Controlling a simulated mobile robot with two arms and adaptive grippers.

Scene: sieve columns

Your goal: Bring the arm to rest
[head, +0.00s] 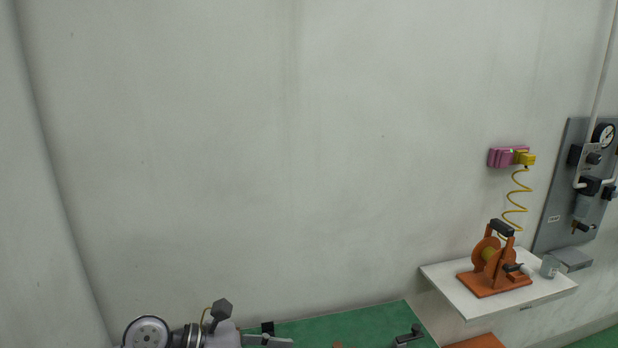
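The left arm (195,335), grey with black parts, comes in low at the left and is cut by the bottom edge. My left gripper (268,338) points to the right over the near edge of a green surface (340,322). Only part of it shows, so I cannot tell whether it is open or shut, and nothing is seen held in it. My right gripper is not clearly in view.
A white shelf (455,295) at the right holds an orange reel stand (495,272) and a small grey cup (549,267). A yellow coiled hose (516,200) hangs from a pink and yellow wall block (506,157). A gauge panel (560,215) is far right. A dark fitting (409,337) sits on the green surface.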

